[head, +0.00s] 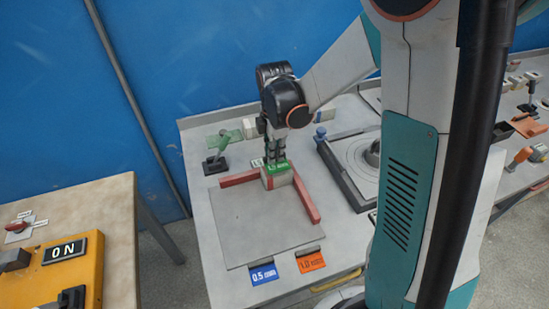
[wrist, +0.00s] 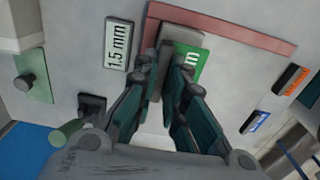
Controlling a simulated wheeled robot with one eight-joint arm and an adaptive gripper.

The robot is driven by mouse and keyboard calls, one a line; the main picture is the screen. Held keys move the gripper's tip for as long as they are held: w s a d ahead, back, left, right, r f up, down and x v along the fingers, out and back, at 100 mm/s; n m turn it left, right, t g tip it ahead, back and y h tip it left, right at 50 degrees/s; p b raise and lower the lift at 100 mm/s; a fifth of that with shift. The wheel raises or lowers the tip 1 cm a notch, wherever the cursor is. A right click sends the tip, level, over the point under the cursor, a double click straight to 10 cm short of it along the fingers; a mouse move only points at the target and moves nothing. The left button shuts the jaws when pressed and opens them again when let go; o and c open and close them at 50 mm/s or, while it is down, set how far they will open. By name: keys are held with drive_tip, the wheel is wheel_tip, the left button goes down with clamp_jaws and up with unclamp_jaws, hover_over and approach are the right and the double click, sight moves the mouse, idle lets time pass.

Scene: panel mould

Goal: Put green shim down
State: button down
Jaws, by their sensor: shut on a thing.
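The green shim (head: 277,167), with white lettering, is at my gripper's tips, over a pale block (head: 276,181) in the corner of the red L-shaped fence (head: 304,197). In the wrist view the green shim (wrist: 191,66) shows beside the right finger, partly hidden by the fingers and a grey piece between them. My gripper (head: 272,155) points down and is shut on the shim; its fingers also show in the wrist view (wrist: 166,70). Whether the shim rests fully on the block is hard to tell.
A blue 0.5 shim (head: 263,275) and an orange shim (head: 311,262) lie at the grey plate's (head: 250,235) front edge. A white 1.5 mm label (wrist: 118,44) lies behind the fence.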

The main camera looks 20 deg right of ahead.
drive_tip(key=shift+f, duration=1.05)
drive_tip(key=shift+f+b, duration=0.15)
drive_tip(key=shift+b, duration=0.15)
drive_tip(key=c, duration=1.7)
unclamp_jaws()
drive_tip(key=shift+o, duration=0.2)
